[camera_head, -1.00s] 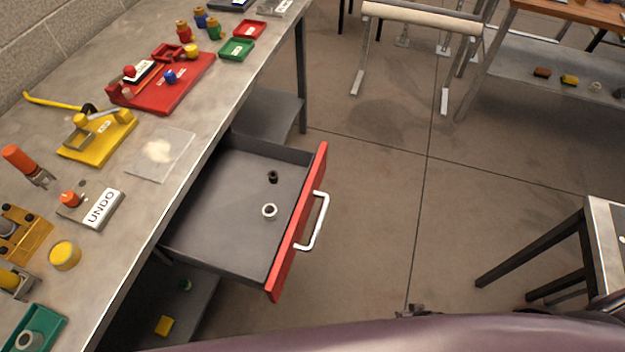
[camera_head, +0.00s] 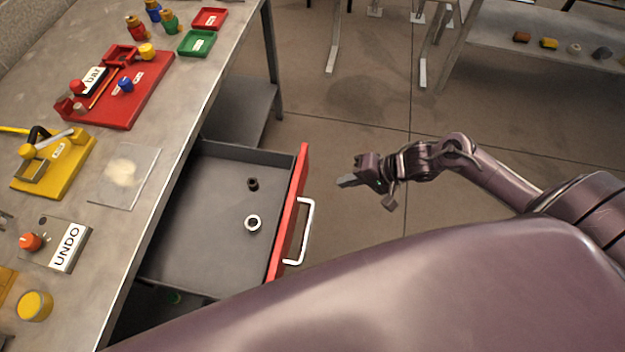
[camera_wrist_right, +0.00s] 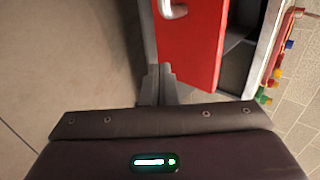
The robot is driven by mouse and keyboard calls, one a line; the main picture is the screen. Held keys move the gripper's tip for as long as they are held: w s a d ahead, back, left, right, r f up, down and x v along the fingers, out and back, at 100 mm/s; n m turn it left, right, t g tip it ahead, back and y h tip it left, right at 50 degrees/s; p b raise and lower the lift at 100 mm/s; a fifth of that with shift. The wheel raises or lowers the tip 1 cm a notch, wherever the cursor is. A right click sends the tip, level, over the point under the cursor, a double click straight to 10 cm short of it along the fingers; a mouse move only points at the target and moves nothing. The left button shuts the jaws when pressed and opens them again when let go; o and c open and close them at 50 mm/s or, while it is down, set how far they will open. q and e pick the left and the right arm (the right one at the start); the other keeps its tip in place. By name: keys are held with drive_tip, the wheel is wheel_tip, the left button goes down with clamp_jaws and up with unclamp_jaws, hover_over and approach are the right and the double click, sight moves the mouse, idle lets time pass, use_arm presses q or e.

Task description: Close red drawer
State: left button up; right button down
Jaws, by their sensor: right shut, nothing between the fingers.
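The red drawer (camera_head: 285,225) is pulled out from under the metal workbench, with its grey inside showing. Its red front carries a white handle (camera_head: 306,232). In the right wrist view the shut fingers (camera_wrist_right: 159,84) point toward the red front (camera_wrist_right: 192,45), with part of the handle (camera_wrist_right: 173,9) at the top. My left gripper is not in view.
The workbench (camera_head: 185,95) at the left holds a red board (camera_head: 130,95), a yellow fixture (camera_head: 60,165), an UNDO block (camera_head: 62,243) and small trays. Open floor (camera_head: 350,120) lies right of the drawer. My own body covers the bottom of the head view.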

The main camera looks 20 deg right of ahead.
sight(302, 185)
drive_tip(key=shift+w+a+f+p, duration=0.1)
drive_tip(key=shift+w+a+f, duration=0.7)
drive_tip(key=shift+a, duration=0.35)
drive_tip(key=shift+w+a+f+p, duration=0.15)
drive_tip(key=shift+w+a+f, duration=0.45)
drive_tip(key=shift+w+a, duration=0.45)
drive_tip(key=shift+w+a+f+p, duration=0.1)
drive_tip(key=shift+w+a+f, duration=0.6)
drive_tip(key=shift+a, duration=0.6)
drive_tip(key=w+a, duration=0.2)
drive_tip(key=a, duration=0.2)
drive_tip(key=w+a, duration=0.5)
drive_tip(key=a, duration=0.2)
drive_tip(key=shift+w+a, duration=0.3)
drive_tip(key=shift+a, duration=0.05)
drive_tip(key=w+a+b, duration=0.1)
drive_tip(key=w+a, duration=0.1)
drive_tip(key=a, duration=0.1)
drive_tip(key=w+a+b, duration=0.2)
drive_tip(key=w+a, duration=0.1)
drive_tip(key=a, duration=0.1)
drive_tip(key=w+a+b, duration=0.2)
drive_tip(key=w+a, duration=0.1)
drive_tip(key=a, duration=0.1)
drive_tip(key=shift+a+f, duration=0.1)
drive_tip(key=shift+a, duration=0.15)
drive_tip(key=shift+w+a, duration=0.25)
drive_tip(key=shift+a, duration=0.15)
drive_tip(key=shift+r+b, duration=0.25)
drive_tip(key=shift+b, duration=0.05)
